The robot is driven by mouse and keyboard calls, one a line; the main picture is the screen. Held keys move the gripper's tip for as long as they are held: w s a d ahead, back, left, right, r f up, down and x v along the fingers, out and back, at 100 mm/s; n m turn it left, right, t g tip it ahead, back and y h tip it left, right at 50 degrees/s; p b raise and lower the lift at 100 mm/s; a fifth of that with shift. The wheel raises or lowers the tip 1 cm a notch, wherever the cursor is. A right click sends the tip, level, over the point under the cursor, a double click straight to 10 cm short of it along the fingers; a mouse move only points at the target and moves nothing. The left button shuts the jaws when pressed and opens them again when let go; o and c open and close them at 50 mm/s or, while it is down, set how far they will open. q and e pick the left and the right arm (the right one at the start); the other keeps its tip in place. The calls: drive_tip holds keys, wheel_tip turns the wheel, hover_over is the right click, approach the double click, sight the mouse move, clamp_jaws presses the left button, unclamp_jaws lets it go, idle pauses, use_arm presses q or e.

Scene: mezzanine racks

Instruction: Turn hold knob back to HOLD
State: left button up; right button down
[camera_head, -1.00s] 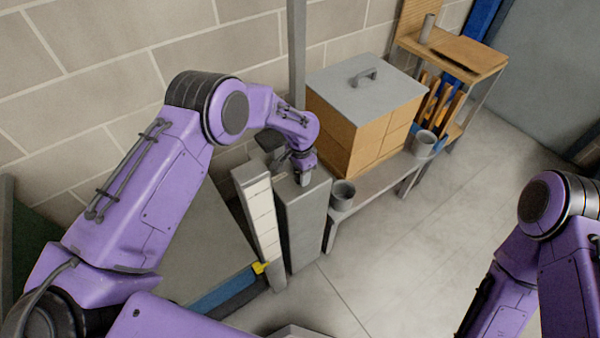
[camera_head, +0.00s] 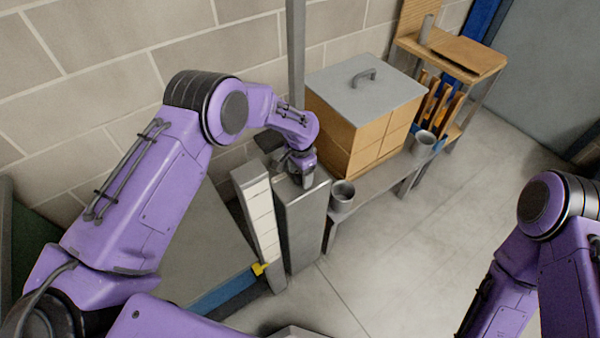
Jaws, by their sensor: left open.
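My left gripper (camera_head: 304,181) points down at the top of a grey pedestal box (camera_head: 303,230). It is open, and its fingertips are at or just above the box's top face; I cannot tell whether they touch. The hold knob is not visible; the gripper and wrist cover much of the box top. My right arm shows at the right edge, but its gripper is out of the picture.
A white segmented panel (camera_head: 260,217) stands just left of the box, with a yellow piece (camera_head: 260,269) low on it. Open floor (camera_head: 420,255) lies in front.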

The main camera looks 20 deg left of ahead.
use_arm(q)
wheel_tip(320, 180, up, 10)
drive_tip(key=b, duration=0.1)
drive_tip(key=shift+r, duration=0.15)
use_arm(e)
drive_tip(key=shift+f, duration=0.75)
